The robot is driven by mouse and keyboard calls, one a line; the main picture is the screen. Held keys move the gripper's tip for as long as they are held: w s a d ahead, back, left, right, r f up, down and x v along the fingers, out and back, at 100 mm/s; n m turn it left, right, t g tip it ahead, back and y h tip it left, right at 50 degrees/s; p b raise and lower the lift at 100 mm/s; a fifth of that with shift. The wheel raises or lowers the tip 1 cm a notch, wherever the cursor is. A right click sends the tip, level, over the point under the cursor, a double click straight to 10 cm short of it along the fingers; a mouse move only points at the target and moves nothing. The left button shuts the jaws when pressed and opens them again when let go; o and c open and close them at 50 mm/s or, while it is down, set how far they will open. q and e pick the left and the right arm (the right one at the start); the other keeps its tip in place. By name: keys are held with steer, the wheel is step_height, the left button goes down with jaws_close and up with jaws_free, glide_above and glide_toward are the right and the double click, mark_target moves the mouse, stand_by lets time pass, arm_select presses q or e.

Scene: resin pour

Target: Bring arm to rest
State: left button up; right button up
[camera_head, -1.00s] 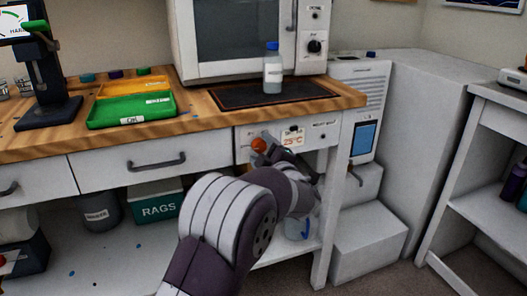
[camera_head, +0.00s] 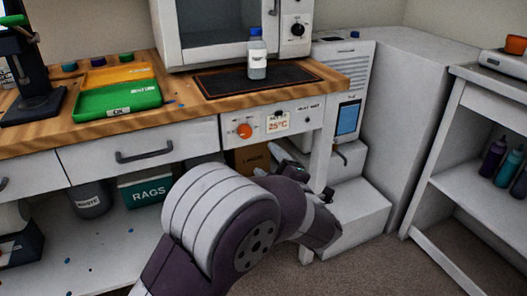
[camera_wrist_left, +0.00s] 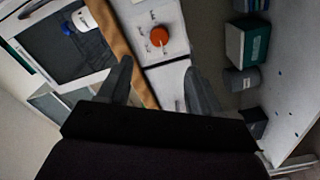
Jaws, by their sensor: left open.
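My left gripper (camera_wrist_left: 157,68) is open and empty in the wrist view, with its two dark fingers apart. In the head view the left arm reaches in from the bottom, and the gripper (camera_head: 305,174) is in front of and below the bench's right end, partly hidden by my wrist. The orange knob (camera_head: 244,131) is on the white control panel (camera_head: 275,126) under the bench top. It also shows beyond the fingers in the wrist view (camera_wrist_left: 159,36), clear of them. My right gripper is not in view.
A bottle (camera_head: 257,58) stands on the dark mat (camera_head: 215,85) before the white oven (camera_head: 215,30). Green (camera_head: 117,99) and orange trays lie left on the bench. White steps (camera_head: 345,215) and a shelf unit (camera_head: 455,140) stand right. Open floor lies between them.

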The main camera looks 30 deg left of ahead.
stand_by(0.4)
arm_select(q)
steer(key=s+d+f+m+g+h, duration=0.1)
steer(key=d+f+m+g+h, duration=0.1)
steer(key=d+f+m+h, duration=1.2)
steer(key=s+a+f+m+g, duration=0.1)
steer(key=s+a+m+g, duration=0.15)
steer(key=s, duration=0.35)
steer(key=s+a+f+m+g+p, duration=0.1)
steer(key=s+m+g, duration=0.2)
steer(key=s, duration=0.4)
steer(key=s+a+f+m+g, duration=0.2)
steer(key=s+m+g, duration=0.1)
steer(key=s, duration=0.3)
step_height(320, 180, up, 39)
steer(key=a+p, duration=0.1)
steer(key=p, duration=3.7)
steer(key=shift+w+a, duration=0.15)
steer(key=shift+a, duration=0.05)
